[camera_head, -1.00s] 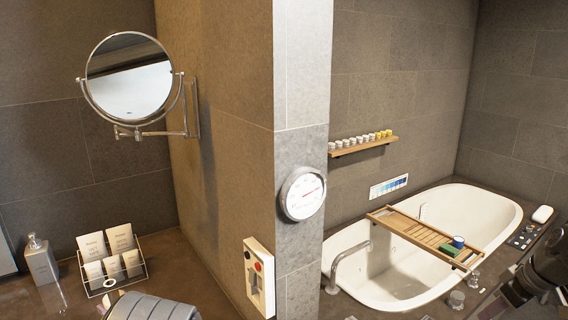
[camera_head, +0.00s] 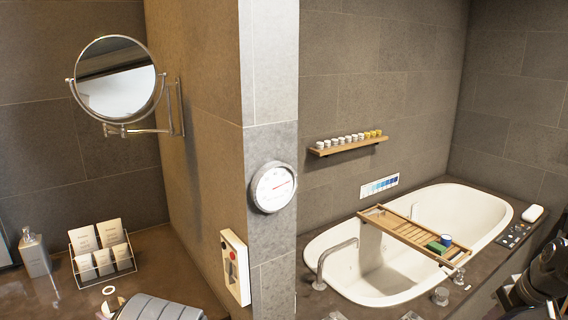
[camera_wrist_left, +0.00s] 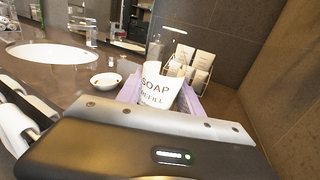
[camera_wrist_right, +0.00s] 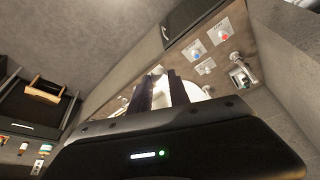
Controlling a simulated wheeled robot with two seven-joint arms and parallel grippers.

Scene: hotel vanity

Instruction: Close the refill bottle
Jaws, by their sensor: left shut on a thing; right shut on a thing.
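The refill bottle (camera_wrist_left: 156,92) is white, marked SOAP REFILL, and stands between the pale purple fingers of my left gripper (camera_wrist_left: 160,86) in the left wrist view. That gripper is shut on it. Its top is partly out of clear sight, so I cannot tell whether it is capped. In the right wrist view my right gripper (camera_wrist_right: 163,88) has dark fingers shut on a small white thing (camera_wrist_right: 162,94). I cannot tell for sure what it is.
A metal card rack (camera_head: 103,262) and a grey dispenser (camera_head: 35,255) stand on the counter (camera_head: 170,255). A white dish (camera_wrist_left: 106,80) and the sink (camera_wrist_left: 52,54) show in the left wrist view. The wall corner (camera_head: 268,225) separates the counter from the bathtub (camera_head: 480,210).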

